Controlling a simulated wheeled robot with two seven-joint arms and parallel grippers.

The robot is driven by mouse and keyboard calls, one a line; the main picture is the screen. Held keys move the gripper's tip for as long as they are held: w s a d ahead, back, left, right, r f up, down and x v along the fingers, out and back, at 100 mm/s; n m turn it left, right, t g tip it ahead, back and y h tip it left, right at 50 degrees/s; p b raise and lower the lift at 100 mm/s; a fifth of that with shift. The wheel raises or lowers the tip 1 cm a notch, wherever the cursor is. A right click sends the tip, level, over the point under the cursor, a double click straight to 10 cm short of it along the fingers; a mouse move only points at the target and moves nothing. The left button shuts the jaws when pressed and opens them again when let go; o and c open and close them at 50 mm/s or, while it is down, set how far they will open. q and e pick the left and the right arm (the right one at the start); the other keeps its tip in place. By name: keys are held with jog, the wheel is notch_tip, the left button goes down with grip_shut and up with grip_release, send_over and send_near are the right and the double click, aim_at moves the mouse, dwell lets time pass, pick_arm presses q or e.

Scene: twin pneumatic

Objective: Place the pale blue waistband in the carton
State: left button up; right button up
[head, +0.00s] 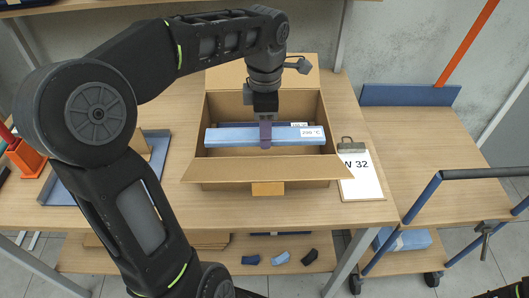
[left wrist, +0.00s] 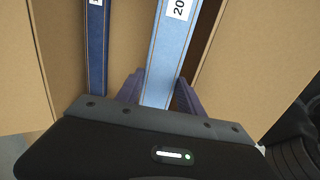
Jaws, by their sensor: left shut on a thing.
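The pale blue waistband (head: 230,137) is a long flat bar with a white label. It lies crosswise over the inside of the open carton (head: 310,170), at about the height of the walls; I cannot tell whether it touches the bottom. My left gripper (head: 265,140) points down into the carton and is shut on the waistband near its middle. In the left wrist view the pale blue waistband (left wrist: 167,50) runs between the fingers of the left gripper (left wrist: 158,92). A dark blue waistband (left wrist: 95,45) lies beside it in the carton, partly hidden in the head view. My right gripper is not in view.
The carton's flaps stand open on the wooden table (head: 230,210). A clipboard (head: 361,175) lies close to its right. A blue tray (head: 60,190) is at the left, partly behind my arm. A cart (head: 440,205) with blue rails stands at the right.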

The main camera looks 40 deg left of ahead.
pick_arm(q)
notch_tip(320, 180, down, 5)
jog(key=shift+f, duration=0.2)
jog(key=shift+f, duration=0.1)
notch_tip(320, 180, down, 4)
jog(key=shift+r+p, duration=0.25)
jog(key=shift+p, duration=0.1)
jog(key=shift+f+b, duration=0.6)
jog(key=shift+b, duration=0.15)
jog(key=o, duration=1.1)
